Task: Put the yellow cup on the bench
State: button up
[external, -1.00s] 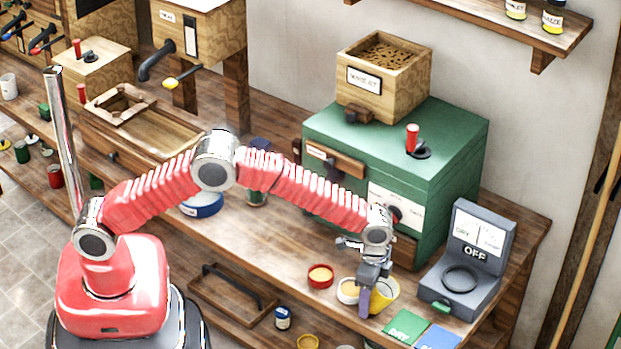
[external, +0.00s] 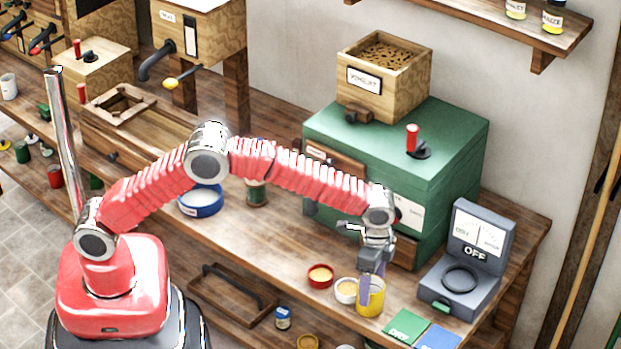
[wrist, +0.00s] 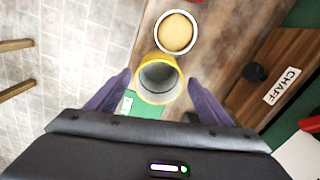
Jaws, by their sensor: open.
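The yellow cup (external: 371,302) stands upright on the wooden bench (external: 275,247) near its front edge in the external view. My gripper (external: 372,280) points down over the cup, with its purple fingers around the cup's upper part. In the wrist view the cup (wrist: 158,80) shows its grey, empty inside. There my open fingers (wrist: 159,76) lie to its left and right, with a gap on each side. The cup's base is partly hidden.
A white bowl of pale grain (external: 345,290) stands close left of the cup, and a red bowl (external: 320,275) beyond it. Green (external: 406,326) and blue (external: 438,338) cards lie to the right, before a grey scale (external: 462,280). A green mill cabinet (external: 440,165) stands behind.

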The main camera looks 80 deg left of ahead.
notch_tip(320, 180, up, 6)
jog(key=shift+r, duration=0.2)
dwell(0.6)
jog(key=s+a+r+n+t, duration=0.15)
jog(key=s+a+r, duration=0.25)
jog(key=s+r, duration=0.5)
jog(key=s+a+r+n+t, duration=0.1)
jog(key=s+a+r+n, duration=0.15)
jog(key=s+r, duration=0.6)
jog(key=s+a+f+n+t, duration=0.1)
jog(key=s+a, duration=0.1)
jog(key=s, duration=0.9)
jog(key=s+a+f+n+t, duration=0.1)
jog(key=s+a+f+t, duration=0.1)
jog(key=s, duration=1)
jog(key=shift+a, duration=0.6)
